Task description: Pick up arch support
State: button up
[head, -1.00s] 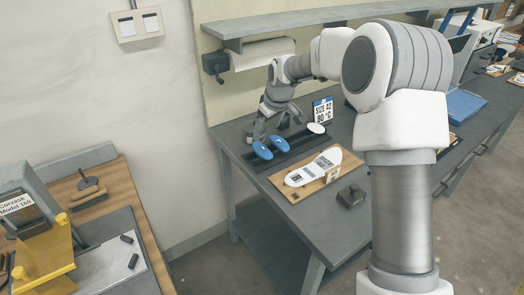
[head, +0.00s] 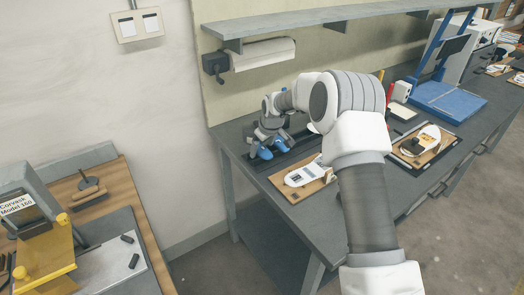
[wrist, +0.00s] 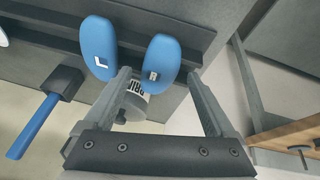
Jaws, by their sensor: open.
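Two blue oval arch supports stand in a dark slotted rail (wrist: 60,35). The one marked L (wrist: 98,50) is at the left in the wrist view, and the one marked R (wrist: 160,58) is right of it. My gripper (wrist: 159,76) is open, its fingertips on either side of the R support's lower part. I cannot tell whether either finger touches it. In the head view my gripper (head: 264,143) hangs over the rail, and a blue support (head: 265,153) shows just below it. The gripper partly hides the supports there.
A white insole (head: 304,174) lies on a wooden board right of the rail. Another insole board (head: 437,142) and a blue press (head: 448,100) stand further right. A blue-handled tool (wrist: 38,124) and a labelled round object (wrist: 132,103) show in the wrist view.

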aim_at(264, 150)
jog(key=shift+f, duration=0.1)
jog(key=c, duration=1.4)
jog(key=shift+r, duration=0.5)
jog(key=r, duration=0.3)
jog(key=shift+w+d+r, duration=0.2)
jog(key=shift+w+r, duration=0.05)
jog(key=w+d+r, duration=0.3)
jog(key=w+d+r+p, duration=0.1)
jog(key=w+d+r, duration=0.2)
jog(key=w+d, duration=0.1)
jog(key=shift+w+d+r, duration=0.2)
jog(key=shift+w+d, duration=0.05)
jog(key=shift+w, duration=0.05)
